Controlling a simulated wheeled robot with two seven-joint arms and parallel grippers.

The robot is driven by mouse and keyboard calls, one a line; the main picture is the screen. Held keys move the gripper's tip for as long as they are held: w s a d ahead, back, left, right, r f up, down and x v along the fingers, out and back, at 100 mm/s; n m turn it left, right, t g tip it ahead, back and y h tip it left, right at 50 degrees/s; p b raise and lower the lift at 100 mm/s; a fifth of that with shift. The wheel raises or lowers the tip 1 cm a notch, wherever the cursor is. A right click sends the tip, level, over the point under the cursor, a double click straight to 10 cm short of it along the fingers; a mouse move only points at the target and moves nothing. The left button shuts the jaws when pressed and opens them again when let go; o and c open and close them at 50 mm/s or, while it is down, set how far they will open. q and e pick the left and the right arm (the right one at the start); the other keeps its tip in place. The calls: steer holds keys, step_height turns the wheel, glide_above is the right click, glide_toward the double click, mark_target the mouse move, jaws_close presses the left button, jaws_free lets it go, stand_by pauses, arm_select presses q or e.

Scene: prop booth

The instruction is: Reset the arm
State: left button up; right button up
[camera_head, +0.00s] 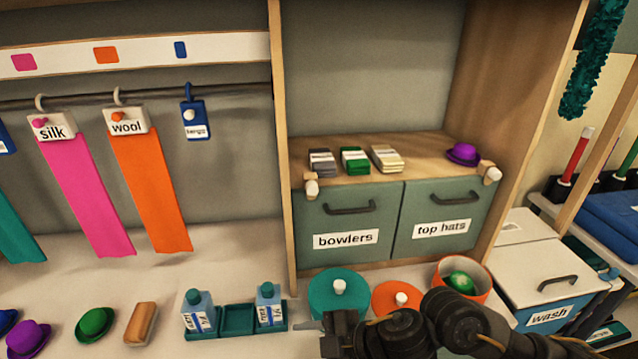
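My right arm comes in from the lower right, and its dark gripper (326,327) points left at the bottom of the view. It is just in front of the teal round box (338,301) and to the right of the two bottles. Its fingers are small and partly cut off by the frame edge, so I cannot tell whether they are open or shut. I see nothing clearly held in it. My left gripper and arm are not in view.
The arm passes before an orange-lidded box (392,296) and an open orange-rimmed box (480,268) holding a green hat. Bottles (198,312) stand in a teal tray (237,320). Hats and a brush (141,323) lie left. A cabinet (345,222) and wash bin (557,283) stand behind.

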steer(key=d+f+m+t+h, duration=0.55)
steer(key=d+m, duration=0.45)
steer(key=m, duration=0.3)
steer(key=s+d+f+m+g+h, duration=0.3)
steer(key=s+d+f+m, duration=0.15)
steer(key=s+d, duration=0.4)
steer(key=s+d+f+m+g+h, duration=0.2)
steer(key=s+d+f+m+g, duration=0.1)
steer(key=s+d+f, duration=0.45)
step_height(320, 180, down, 23)
steer(key=s, duration=0.1)
steer(key=s+d+f+g, duration=0.1)
steer(key=s+f, duration=0.7)
steer(key=s+d+f+g, duration=0.1)
steer(key=s+d+f, duration=0.1)
steer(key=s+f, duration=0.7)
steer(key=shift+s+d+f+n, duration=0.15)
steer(key=shift+s+d+n, duration=0.1)
steer(key=shift+n, duration=0.1)
